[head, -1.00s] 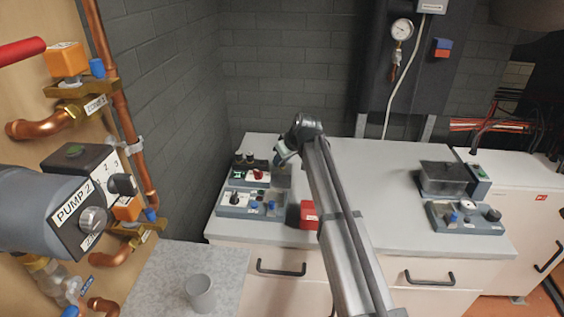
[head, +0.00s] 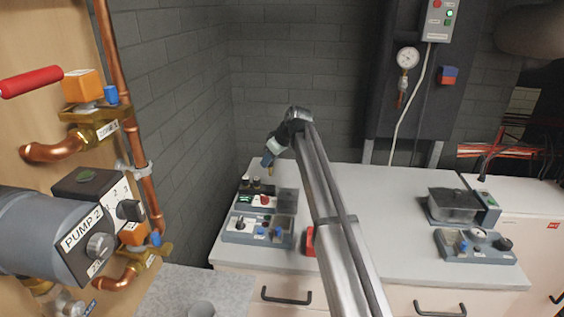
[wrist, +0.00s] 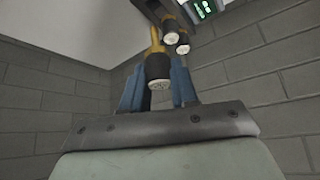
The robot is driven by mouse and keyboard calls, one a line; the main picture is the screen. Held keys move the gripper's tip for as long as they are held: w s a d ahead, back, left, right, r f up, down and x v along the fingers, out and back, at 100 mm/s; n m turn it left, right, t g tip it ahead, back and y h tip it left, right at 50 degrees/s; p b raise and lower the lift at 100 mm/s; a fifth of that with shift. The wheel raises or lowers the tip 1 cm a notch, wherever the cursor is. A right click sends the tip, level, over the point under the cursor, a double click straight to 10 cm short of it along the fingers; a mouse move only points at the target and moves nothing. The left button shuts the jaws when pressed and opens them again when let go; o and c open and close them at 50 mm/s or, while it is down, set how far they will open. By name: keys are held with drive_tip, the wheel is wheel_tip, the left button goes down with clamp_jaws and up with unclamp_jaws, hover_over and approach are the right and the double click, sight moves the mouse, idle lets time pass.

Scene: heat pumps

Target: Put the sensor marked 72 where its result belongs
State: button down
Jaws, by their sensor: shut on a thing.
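My gripper (head: 268,161) is in the air above the left end of the grey worktop, pointing down and left. In the wrist view its blue fingers (wrist: 158,88) are shut on a sensor (wrist: 158,66) with a dark round cap and a brass-coloured stem. No number on the held sensor can be read. Two similar sensors (wrist: 171,33) show beyond it, beside a green display (wrist: 205,8). In the head view, dark-topped sensors (head: 256,184) stand at the back of a grey unit (head: 262,209) with a small green display and a red knob.
A control box (head: 258,232) with blue knobs sits in front, and a red block (head: 310,241) lies right of it, partly behind my arm. On the right are a dark lidded tank (head: 454,205) and another control box (head: 475,246). The middle of the worktop (head: 385,225) is clear.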

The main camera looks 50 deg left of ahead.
drive_tip(key=shift+s+a+f, duration=0.2)
drive_tip(key=shift+a+f, duration=0.1)
drive_tip(key=shift+a, duration=0.25)
drive_tip(key=shift+f, duration=2)
drive_tip(key=shift+f, duration=1.05)
idle(0.7)
drive_tip(key=c, duration=0.8)
unclamp_jaws()
drive_tip(key=shift+d, duration=0.1)
drive_tip(key=v, duration=1.4)
drive_tip(key=shift+w, duration=0.15)
